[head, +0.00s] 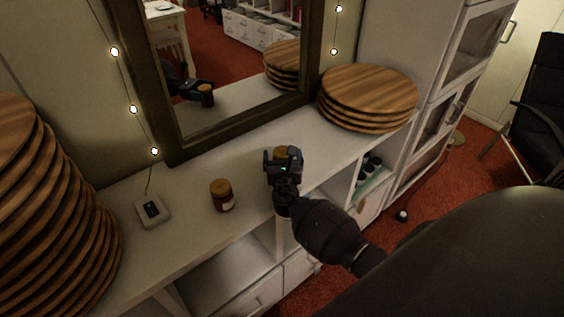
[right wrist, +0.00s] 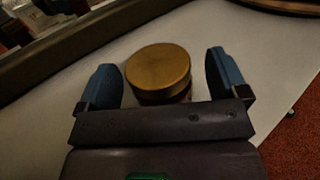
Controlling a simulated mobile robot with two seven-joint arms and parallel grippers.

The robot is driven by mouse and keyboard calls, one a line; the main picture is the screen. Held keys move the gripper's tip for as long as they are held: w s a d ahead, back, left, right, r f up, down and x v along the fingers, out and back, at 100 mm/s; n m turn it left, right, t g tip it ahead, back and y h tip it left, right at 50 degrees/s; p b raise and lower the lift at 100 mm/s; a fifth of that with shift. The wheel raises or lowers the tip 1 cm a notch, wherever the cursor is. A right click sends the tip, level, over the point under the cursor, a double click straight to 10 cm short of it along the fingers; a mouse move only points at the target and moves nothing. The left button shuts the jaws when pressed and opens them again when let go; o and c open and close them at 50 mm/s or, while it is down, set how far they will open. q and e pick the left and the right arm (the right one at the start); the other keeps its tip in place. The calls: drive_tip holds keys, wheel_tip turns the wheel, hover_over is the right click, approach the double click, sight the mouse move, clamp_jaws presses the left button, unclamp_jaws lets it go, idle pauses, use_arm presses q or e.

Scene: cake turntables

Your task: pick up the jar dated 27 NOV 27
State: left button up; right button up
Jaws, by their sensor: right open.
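One jar with a golden-brown lid (head: 280,153) stands on the white counter, mostly hidden behind my right gripper (head: 283,158) in the head view. In the right wrist view, my right gripper (right wrist: 163,72) is open, with its blue fingers either side of this jar's round gold lid (right wrist: 158,68); clear gaps show on both sides. A second jar (head: 221,196), dark reddish with a brown lid and pale label, stands upright to the left on the counter. No date is readable on either jar. My left gripper is not in view.
A framed mirror (head: 178,149) stands at the back and reflects a jar and my gripper. Stacked wooden boards (head: 368,92) lie to the right; a taller stack (head: 70,220) is at the left. A small white device (head: 152,210) sits left of the second jar.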

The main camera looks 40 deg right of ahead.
drive_tip(key=shift+w+d, duration=0.1)
drive_tip(key=shift+w, duration=0.1)
drive_tip(key=shift+c, duration=0.4)
drive_tip(key=c, duration=1)
